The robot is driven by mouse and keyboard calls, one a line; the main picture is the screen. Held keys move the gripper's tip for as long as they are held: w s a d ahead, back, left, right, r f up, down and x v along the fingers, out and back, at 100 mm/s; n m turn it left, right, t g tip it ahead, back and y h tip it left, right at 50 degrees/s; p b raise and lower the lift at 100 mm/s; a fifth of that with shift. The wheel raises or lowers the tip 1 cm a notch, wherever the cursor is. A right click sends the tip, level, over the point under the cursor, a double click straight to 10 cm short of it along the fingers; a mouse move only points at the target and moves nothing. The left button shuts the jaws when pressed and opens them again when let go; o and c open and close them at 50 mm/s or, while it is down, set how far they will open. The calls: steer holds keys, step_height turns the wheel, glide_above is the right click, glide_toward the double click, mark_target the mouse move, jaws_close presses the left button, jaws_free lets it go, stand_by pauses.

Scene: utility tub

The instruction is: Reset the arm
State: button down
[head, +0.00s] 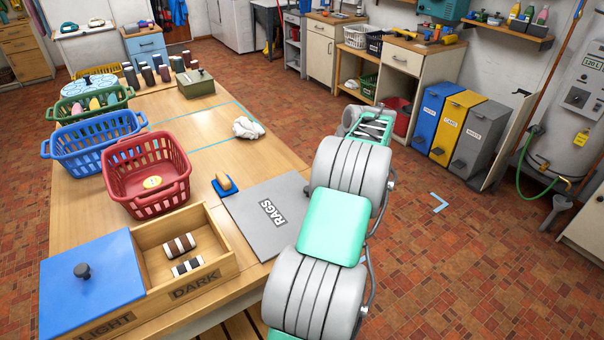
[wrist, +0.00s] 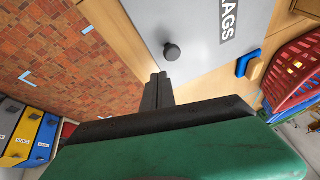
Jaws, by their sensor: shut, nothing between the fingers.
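My arm (head: 335,225) reaches out along the table's right side in the head view, raised, with its far end over the floor side of the table. My gripper (wrist: 158,78) shows in the wrist view with its two dark fingers together and nothing between them. It is near the grey RAGS lid (wrist: 200,25), apart from its dark knob (wrist: 171,52) as far as I can tell. In the head view the RAGS lid (head: 258,218) lies flat at the table's right edge, partly behind my arm. The fingertips cannot be made out in the head view.
The wooden table (head: 195,120) holds a red basket (head: 150,185), a blue basket (head: 90,150), a white cloth (head: 248,128), a sponge on a blue holder (head: 224,184), and a divided box (head: 205,268) with rolled socks and a blue lid (head: 90,280). Coloured bins (head: 455,122) stand right; floor between is clear.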

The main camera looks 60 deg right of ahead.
steer(key=s+d+r, duration=0.3)
steer(key=s+d, duration=0.2)
steer(key=w+a+r+n, duration=0.1)
steer(key=w+a+r, duration=0.4)
steer(key=w+a, duration=0.65)
steer(key=w+a+r+n+y, duration=0.15)
steer(key=w+a, duration=0.25)
steer(key=a, duration=0.6)
steer(key=w+a+r+n+h, duration=0.15)
steer(key=w+a, duration=0.25)
steer(key=a, duration=0.7)
steer(key=s+a+r+g+y, duration=0.1)
steer(key=s+a, duration=0.2)
steer(key=a, duration=1.1)
steer(key=s+a+f+n, duration=0.3)
steer(key=s+a+f, duration=0.2)
steer(key=s+a, duration=0.6)
steer(key=shift+s+a, duration=0.25)
steer(key=shift+a, duration=0.65)
